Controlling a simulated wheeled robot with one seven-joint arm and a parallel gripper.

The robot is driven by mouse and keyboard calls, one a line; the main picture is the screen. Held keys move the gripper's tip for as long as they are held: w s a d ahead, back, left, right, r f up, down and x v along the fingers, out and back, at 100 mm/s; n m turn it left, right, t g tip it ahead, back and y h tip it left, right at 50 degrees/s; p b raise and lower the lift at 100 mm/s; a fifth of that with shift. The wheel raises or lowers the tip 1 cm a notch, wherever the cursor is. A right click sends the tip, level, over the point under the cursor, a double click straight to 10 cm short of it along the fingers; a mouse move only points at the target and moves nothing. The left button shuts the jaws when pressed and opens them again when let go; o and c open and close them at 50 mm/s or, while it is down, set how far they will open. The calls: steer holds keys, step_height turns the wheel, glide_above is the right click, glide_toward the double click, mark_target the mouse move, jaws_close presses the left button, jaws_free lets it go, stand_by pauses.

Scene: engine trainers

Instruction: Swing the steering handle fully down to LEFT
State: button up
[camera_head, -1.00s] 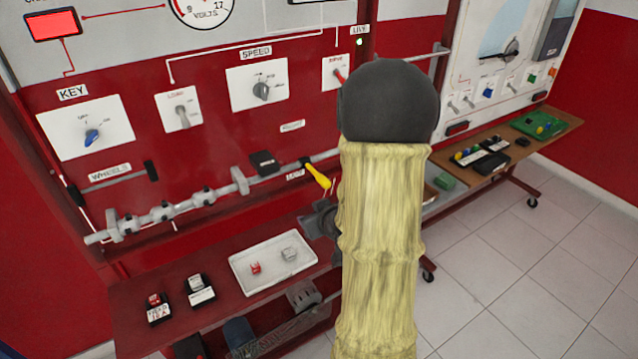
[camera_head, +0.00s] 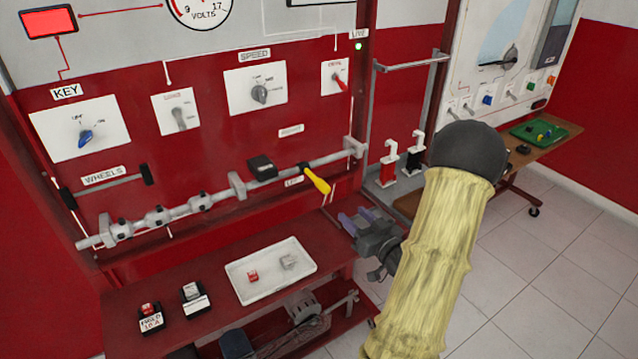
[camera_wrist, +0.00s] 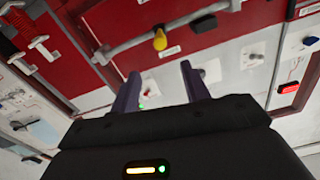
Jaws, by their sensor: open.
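The steering handle appears to be the yellow grip (camera_head: 316,181) on the grey horizontal rod. It slants down and to the right, just right of the lower label, which seems to read LEFT (camera_head: 293,182). The label above, seemingly RIGHT (camera_head: 291,130), is hard to read. My gripper (camera_head: 356,218) is open and empty, below and to the right of the yellow grip and apart from it. In the wrist view, the yellow grip (camera_wrist: 160,40) shows beyond the two spread fingers (camera_wrist: 161,90), between their lines.
A bench below holds a white tray (camera_head: 238,280) with small parts. Red and black levers (camera_head: 388,163) stand right of the panel. Open floor lies at the right.

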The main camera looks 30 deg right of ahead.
mark_target(319, 182)
steer(key=w+p, duration=0.3)
steer(key=w, duration=1.4)
steer(key=shift+w+d, duration=0.15)
steer(key=shift+d, duration=0.05)
jaws_close()
